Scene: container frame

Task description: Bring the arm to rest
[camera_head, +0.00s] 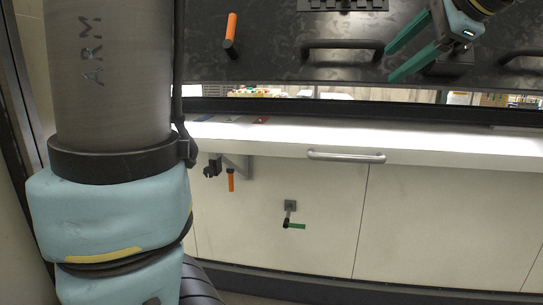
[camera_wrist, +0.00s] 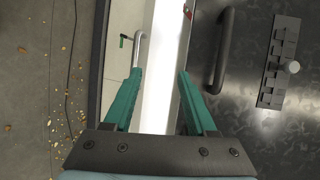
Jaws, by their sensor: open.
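My gripper (camera_head: 396,54) is at the upper right of the head view, in front of the black panel. Its two green fingers are spread apart with nothing between them. In the wrist view my gripper (camera_wrist: 160,80) also shows open and empty, with the white ledge seen beyond the gap. My light blue arm link and grey column fill the left of the head view. Most of the rest of my arm is out of the picture.
A black panel (camera_head: 280,68) with dark handles (camera_head: 335,46) and an orange-handled lever (camera_head: 231,30) lies behind my gripper. Below are a white ledge (camera_head: 430,140), a metal bar handle (camera_head: 346,156), and a green-handled lever (camera_head: 293,225). Debris (camera_wrist: 62,100) dots the grey floor.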

